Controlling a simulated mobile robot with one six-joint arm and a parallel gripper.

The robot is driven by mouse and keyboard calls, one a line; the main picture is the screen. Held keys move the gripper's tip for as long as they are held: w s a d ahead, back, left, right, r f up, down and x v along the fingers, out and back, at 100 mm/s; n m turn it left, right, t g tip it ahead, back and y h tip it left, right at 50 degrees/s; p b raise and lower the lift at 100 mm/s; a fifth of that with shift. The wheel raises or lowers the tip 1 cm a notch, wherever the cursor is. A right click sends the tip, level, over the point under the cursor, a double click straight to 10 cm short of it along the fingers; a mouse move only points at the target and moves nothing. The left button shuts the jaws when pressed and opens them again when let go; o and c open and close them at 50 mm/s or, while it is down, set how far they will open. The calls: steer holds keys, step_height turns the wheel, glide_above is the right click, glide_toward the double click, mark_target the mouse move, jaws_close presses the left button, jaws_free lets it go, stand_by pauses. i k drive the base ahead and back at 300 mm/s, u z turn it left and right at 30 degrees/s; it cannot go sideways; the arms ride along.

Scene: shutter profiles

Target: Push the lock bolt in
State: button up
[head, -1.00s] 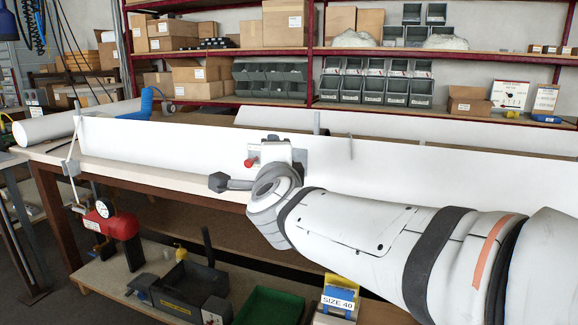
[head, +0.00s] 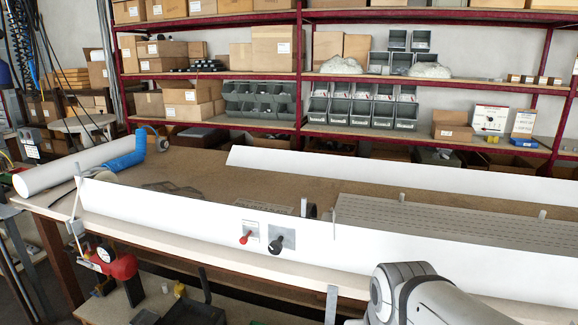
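A small grey plate (head: 250,228) sits on the front face of the long white profile (head: 180,220). A red knob (head: 246,238) sticks out from it. Just to the right, a second grey plate (head: 288,236) carries a black knob (head: 276,246). No label that I can read tells which one is the lock bolt, and how far either goes in is not clear. My white arm (head: 405,295) is at the lower right, apart from both knobs. My gripper does not show.
A second white profile (head: 380,170) lies farther back on the bench (head: 215,165). A white tube (head: 70,167) and a blue tool (head: 125,160) are at the left end. Shelves with boxes and grey bins (head: 265,100) stand behind. A grey bracket (head: 331,303) is at the front edge.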

mark_target(243, 240)
steer(key=u, duration=1)
steer(key=i, duration=0.85)
steer(key=u, duration=0.1)
